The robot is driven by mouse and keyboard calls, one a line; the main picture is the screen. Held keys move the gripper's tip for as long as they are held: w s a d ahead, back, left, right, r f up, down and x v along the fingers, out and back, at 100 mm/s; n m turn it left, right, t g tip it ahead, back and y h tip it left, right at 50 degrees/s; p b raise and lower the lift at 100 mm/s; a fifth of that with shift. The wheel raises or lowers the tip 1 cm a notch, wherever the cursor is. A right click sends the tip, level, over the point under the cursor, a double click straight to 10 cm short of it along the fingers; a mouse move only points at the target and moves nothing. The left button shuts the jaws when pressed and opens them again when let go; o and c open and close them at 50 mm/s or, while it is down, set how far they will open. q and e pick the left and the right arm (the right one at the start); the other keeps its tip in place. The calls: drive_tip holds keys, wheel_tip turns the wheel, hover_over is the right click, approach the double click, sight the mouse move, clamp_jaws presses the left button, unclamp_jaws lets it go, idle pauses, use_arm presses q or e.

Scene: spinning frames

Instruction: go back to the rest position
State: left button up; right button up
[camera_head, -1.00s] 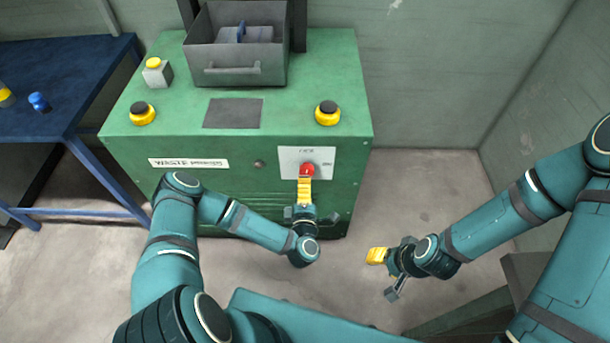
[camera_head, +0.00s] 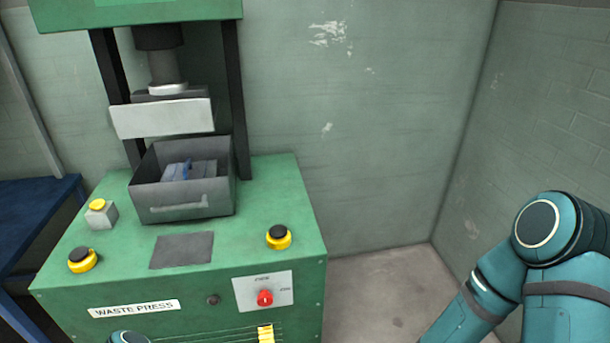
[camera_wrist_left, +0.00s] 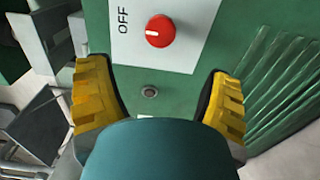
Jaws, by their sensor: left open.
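My left gripper (camera_wrist_left: 160,98) is open in the left wrist view, with a yellow-padded finger at each side and nothing between them. The red knob (camera_wrist_left: 160,31) is ahead of the fingers and apart from them. Its white mark lies on the side of the OFF label. In the head view the knob (camera_head: 265,297) sits on a pale plate on the front of the green waste press (camera_head: 300,215).
A grey bin (camera_head: 185,200) with blue and grey pieces stands on the press under the raised press plate (camera_head: 162,118). Yellow-based buttons (camera_head: 279,238) sit on its top. A blue table (camera_head: 35,215) is at left. Floor (camera_head: 385,290) is open between press and right wall.

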use_arm(q)
drive_tip(key=s+d+f+m+g+h, duration=0.2)
drive_tip(key=d+m+g+h, duration=0.5)
drive_tip(key=m+h, duration=0.5)
drive_tip(key=s+a+r+m+g+y, duration=0.3)
drive_tip(key=s+m+g, duration=0.4)
drive_tip(key=s, duration=0.3)
drive_tip(key=shift+r+m+g, duration=0.3)
drive_tip(key=shift+r+g, duration=0.45)
drive_tip(key=shift+g, duration=0.05)
